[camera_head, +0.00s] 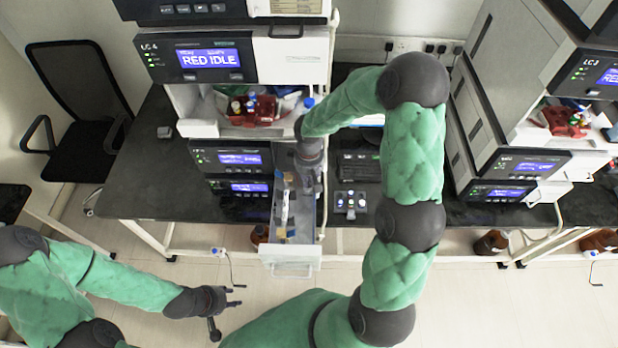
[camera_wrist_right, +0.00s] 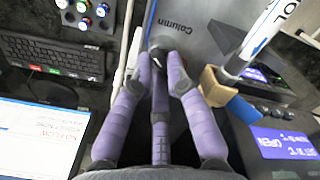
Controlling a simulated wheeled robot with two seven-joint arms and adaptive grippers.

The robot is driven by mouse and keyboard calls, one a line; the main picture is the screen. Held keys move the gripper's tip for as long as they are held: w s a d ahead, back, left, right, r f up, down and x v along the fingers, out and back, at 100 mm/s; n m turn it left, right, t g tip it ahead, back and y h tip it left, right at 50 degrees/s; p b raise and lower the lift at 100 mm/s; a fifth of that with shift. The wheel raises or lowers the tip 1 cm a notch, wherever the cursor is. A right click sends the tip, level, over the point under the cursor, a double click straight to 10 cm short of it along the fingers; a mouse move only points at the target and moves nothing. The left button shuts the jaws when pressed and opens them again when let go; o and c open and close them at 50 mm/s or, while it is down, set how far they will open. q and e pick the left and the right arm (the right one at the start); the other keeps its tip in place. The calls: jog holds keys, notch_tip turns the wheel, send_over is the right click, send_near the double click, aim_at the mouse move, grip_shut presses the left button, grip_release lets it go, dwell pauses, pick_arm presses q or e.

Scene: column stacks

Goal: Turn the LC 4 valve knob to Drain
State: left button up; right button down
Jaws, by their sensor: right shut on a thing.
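My left gripper (camera_head: 226,304) is open and empty over the floor, lower left.
A white column tube (camera_wrist_right: 262,38) in a tan clip stands right of my right gripper. A keyboard (camera_wrist_right: 55,55) and several coloured-cap bottles (camera_head: 350,202) are on the black bench. The LC 3 stack (camera_head: 535,100) is at the right.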

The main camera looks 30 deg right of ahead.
jog(key=n+p, duration=0.1)
jog(key=n, duration=0.3)
jog(key=shift+r+n, duration=0.1)
jog(key=shift+n, duration=0.2)
jog(key=n+p, duration=0.1)
jog(key=n, duration=0.2)
jog(key=shift+w+a+n+p, duration=0.1)
jog(key=shift+w+n+p, duration=0.05)
jog(key=shift+n+p, duration=0.2)
jog(key=n+p, duration=0.2)
jog(key=n, duration=0.2)
jog(key=shift+n, duration=0.25)
jog(key=shift+a+n+p, duration=0.15)
jog(key=shift+n+p, duration=1.1)
jog(key=shift+n, duration=0.95)
jog(key=c, duration=1.2)
grip_release()
